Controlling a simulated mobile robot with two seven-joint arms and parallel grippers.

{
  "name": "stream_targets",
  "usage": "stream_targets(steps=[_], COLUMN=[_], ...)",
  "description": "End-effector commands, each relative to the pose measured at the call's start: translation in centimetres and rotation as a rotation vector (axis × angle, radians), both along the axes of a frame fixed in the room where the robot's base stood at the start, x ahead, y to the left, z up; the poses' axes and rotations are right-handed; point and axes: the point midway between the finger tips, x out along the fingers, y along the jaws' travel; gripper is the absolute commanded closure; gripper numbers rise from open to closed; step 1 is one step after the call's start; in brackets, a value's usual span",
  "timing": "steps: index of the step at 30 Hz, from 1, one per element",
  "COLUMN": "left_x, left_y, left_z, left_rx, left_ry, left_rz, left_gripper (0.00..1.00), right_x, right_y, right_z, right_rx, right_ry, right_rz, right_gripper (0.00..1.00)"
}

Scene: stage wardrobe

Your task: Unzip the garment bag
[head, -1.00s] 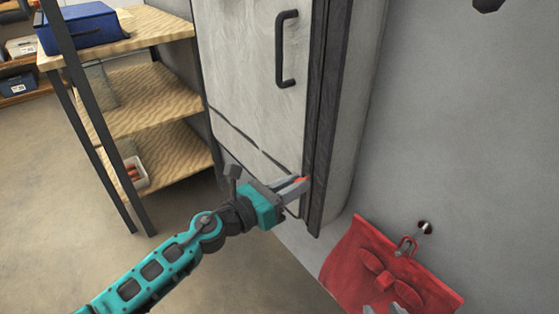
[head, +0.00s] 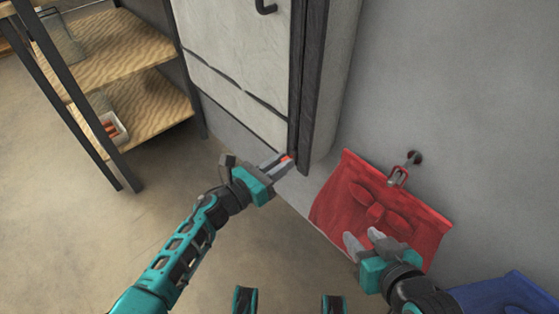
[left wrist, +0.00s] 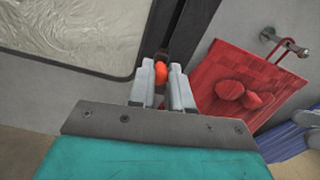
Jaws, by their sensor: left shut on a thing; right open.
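The pale grey garment bag (head: 240,65) hangs upright at the wall, its lower part in the head view. A dark vertical strip (head: 313,75) runs down its right front edge. My left gripper (head: 285,160) is near the strip's lower end, shut on a small orange-red zipper pull (left wrist: 160,72). The fingers partly hide the pull, and I cannot tell how far the zipper is parted. My right gripper (head: 362,243) is open and empty, in front of a red bag (head: 345,205).
The red bag hangs from a wall hook (head: 400,172) right of the garment bag. A blue item (head: 505,293) is at the lower right. A wooden shelf unit (head: 150,105) stands left. The floor (head: 110,240) between is clear.

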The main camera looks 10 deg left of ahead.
Motion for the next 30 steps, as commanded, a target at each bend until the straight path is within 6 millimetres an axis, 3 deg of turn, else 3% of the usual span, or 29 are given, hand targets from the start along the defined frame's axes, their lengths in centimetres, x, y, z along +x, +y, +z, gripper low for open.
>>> stream_targets(steps=[5,6,14,23,30], left_x=[-0.1,-0.1,-0.1,-0.3,-3.2], left_y=[0.0,0.0,0.0,0.3,2.9], left_z=[-0.5,-0.5,-0.3,-0.2,-0.2], left_rx=[0.005,0.006,0.004,0.004,0.006], left_ry=[0.009,0.01,0.006,0.005,0.008], left_rz=[0.0,0.001,0.001,0.002,0.002], left_gripper=[1.0,0.8,0.55,0.55,0.55], right_x=[0.0,0.0,-0.2,-0.3,-0.2], right_y=[0.0,0.0,0.0,-0.1,-0.1], right_z=[-0.1,-0.1,-0.2,-0.1,0.6], right_rx=[0.0,0.0,0.0,0.0,-0.001], right_ry=[0.0,0.0,0.005,0.007,0.001], right_rz=[-0.001,-0.001,-0.002,-0.002,-0.005], right_gripper=[0.57,0.57,0.57,0.57,0.57])
